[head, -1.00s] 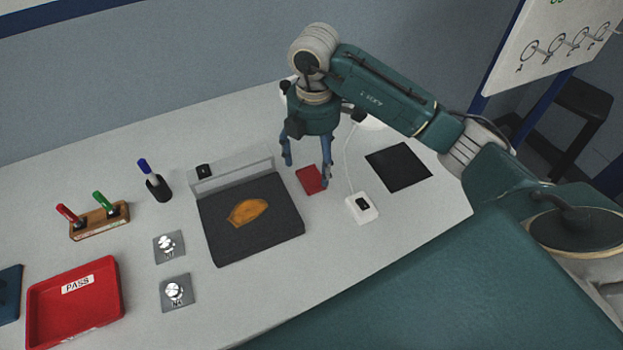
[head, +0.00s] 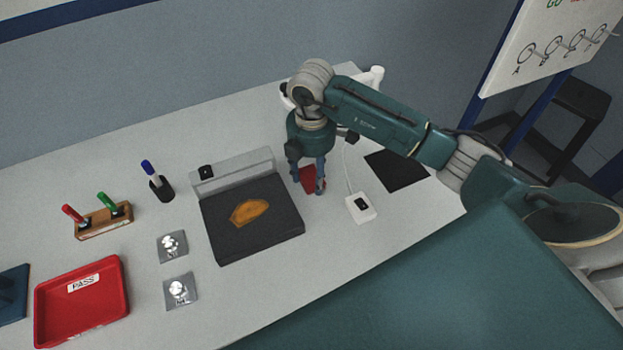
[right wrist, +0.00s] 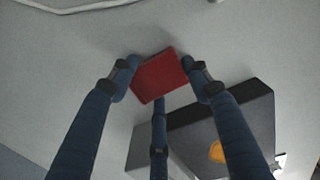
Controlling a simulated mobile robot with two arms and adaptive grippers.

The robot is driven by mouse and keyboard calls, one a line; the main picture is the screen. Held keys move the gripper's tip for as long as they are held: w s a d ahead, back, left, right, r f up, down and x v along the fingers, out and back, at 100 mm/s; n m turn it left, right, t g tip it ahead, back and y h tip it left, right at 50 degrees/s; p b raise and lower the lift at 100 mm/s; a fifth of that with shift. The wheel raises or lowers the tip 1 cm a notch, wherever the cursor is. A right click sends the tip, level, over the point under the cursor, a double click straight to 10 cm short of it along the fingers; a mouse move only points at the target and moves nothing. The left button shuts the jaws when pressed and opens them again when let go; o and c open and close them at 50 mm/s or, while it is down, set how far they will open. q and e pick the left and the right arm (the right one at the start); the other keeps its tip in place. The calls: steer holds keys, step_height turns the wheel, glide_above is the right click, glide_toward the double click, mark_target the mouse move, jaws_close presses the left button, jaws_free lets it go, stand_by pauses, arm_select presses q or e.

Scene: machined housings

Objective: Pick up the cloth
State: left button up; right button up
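The cloth appears to be a small flat red square (head: 308,180), seen on the white table right of the dark plate; it also shows in the right wrist view (right wrist: 160,75). My right gripper (head: 309,187) points down over it, fingers apart. In the right wrist view, two fingertips of the gripper (right wrist: 162,80) are on either side of the cloth, close to its edges, and a third finger is below it. I cannot tell whether they touch it. My left gripper is not in view.
A dark plate (head: 270,232) bearing an orange patch (head: 249,212) is left of the gripper. A white box with a cable (head: 360,208) and a black mat (head: 397,171) are to the right. A red PASS tray (head: 82,314), pen holders and two metal squares are farther left.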

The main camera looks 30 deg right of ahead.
mark_target(311, 178)
steer(key=shift+r, duration=0.15)
step_height(311, 178, up, 20)
steer(key=shift+f, duration=0.1)
stand_by(0.6)
steer(key=o, duration=0.4)
steer(key=c, duration=0.4)
steer(key=shift+f, duration=0.1)
